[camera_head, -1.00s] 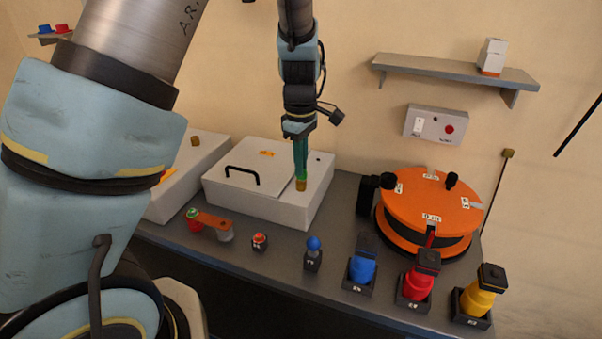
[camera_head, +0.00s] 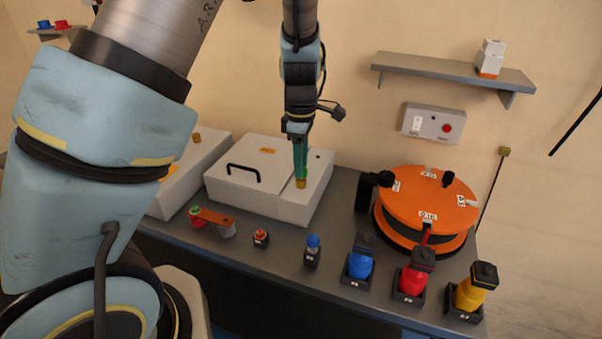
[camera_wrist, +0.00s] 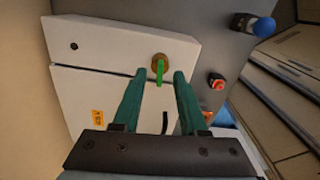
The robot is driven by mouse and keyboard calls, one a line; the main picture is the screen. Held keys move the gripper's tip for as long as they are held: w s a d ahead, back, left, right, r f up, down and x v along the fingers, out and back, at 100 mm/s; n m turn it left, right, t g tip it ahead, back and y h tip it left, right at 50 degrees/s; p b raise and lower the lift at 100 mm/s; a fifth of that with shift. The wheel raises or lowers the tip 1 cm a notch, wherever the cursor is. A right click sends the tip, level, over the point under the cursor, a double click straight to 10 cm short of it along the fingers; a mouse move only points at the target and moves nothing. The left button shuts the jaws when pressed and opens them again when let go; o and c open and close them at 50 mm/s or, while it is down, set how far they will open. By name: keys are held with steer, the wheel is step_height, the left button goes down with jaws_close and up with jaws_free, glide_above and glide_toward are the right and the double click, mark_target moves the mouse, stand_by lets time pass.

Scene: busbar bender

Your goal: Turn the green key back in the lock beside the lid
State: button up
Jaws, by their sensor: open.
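The green key (camera_wrist: 160,72) stands in a round brass lock (camera_wrist: 158,60) on the white box strip beside the lid. In the head view the brass lock (camera_head: 300,184) shows below my gripper, and the key is hard to tell from the green fingers. My gripper (camera_wrist: 162,76) is open, its two green fingers on either side of the key with gaps visible; I cannot tell any contact. In the head view my gripper (camera_head: 301,176) points down over the lock. The white lid (camera_head: 240,176) with a black handle (camera_head: 244,172) is closed.
A red button (camera_head: 261,239), a blue knob (camera_head: 313,243) and blue, red and yellow handles stand along the front edge. An orange disc machine (camera_head: 428,200) is at right. A switch box (camera_head: 433,123) and shelf (camera_head: 455,74) are on the wall.

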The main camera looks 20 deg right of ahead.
step_height(320, 180, up, 11)
steer(key=b, duration=0.3)
steer(key=s+a+f+m, duration=0.1)
steer(key=a+f+m, duration=0.1)
steer(key=a, duration=0.8)
steer(key=s+a+f+m+t+b, duration=0.1)
steer(key=a+f+m, duration=0.2)
steer(key=a, duration=0.7)
steer(key=s+a+f+m+b, duration=0.1)
steer(key=a+f+m, duration=0.1)
steer(key=a+m, duration=0.4)
steer(key=shift+s+a+f, duration=0.2)
steer(key=shift+s+a, duration=0.2)
steer(key=shift+a, duration=1.7)
